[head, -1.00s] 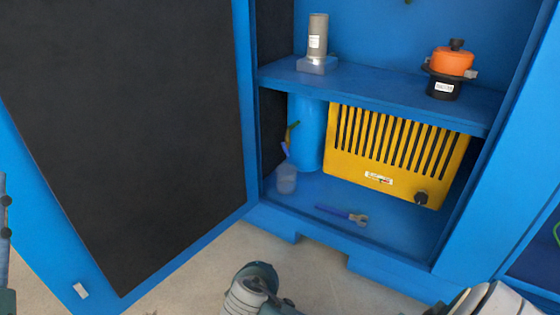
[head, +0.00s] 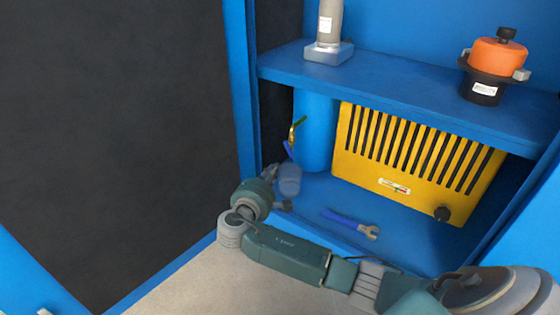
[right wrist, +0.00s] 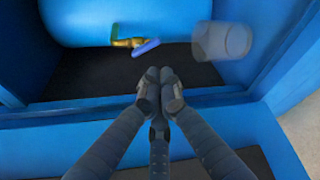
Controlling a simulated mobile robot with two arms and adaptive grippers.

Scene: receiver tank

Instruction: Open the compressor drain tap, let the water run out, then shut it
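The drain tap (head: 293,131) is a small brass fitting on the blue cylindrical tank (head: 316,130) on the lower level of the cabinet. Its blue lever (head: 288,149) hangs slantwise. In the right wrist view the brass tap (right wrist: 126,43) and its lever (right wrist: 146,47) lie just beyond my fingers. A clear cup (head: 289,178) stands below the tap; it also shows in the right wrist view (right wrist: 222,41). No water stream shows. My right gripper (right wrist: 160,76) has its fingertips together, empty and apart from the lever. My left gripper is not in view.
A yellow slotted panel (head: 415,150) with a black knob stands right of the tank. A blue-handled wrench (head: 350,220) lies on the cabinet floor. The shelf (head: 400,88) above holds a grey cylinder (head: 330,22) and an orange-topped part (head: 497,55). The open door (head: 110,140) borders the left.

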